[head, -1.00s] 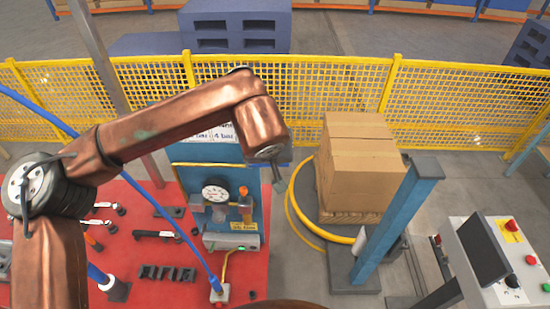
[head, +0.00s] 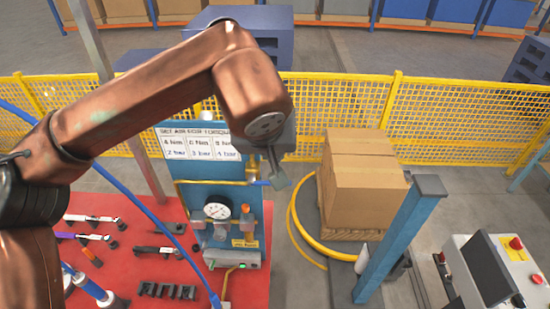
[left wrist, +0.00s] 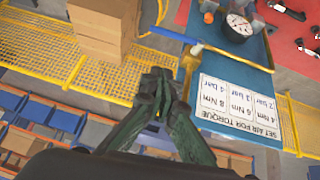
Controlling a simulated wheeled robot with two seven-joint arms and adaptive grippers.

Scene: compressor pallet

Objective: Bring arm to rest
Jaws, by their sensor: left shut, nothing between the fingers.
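My left arm comes in from the left of the head view, raised and bent over the workstation. Its gripper (head: 277,176) hangs at the end, just right of the blue torque panel (head: 247,140) and clear of it. In the left wrist view the gripper's dark green fingers (left wrist: 158,80) meet at the tips with nothing between them. My right gripper is in neither view.
A red bench (head: 150,262) with several tools stands at the left, with a gauge (head: 217,211) by the panel. A carton stack (head: 365,185) on a pallet, a blue post (head: 400,235) and a control console (head: 500,270) stand at the right. A yellow fence (head: 440,115) runs behind.

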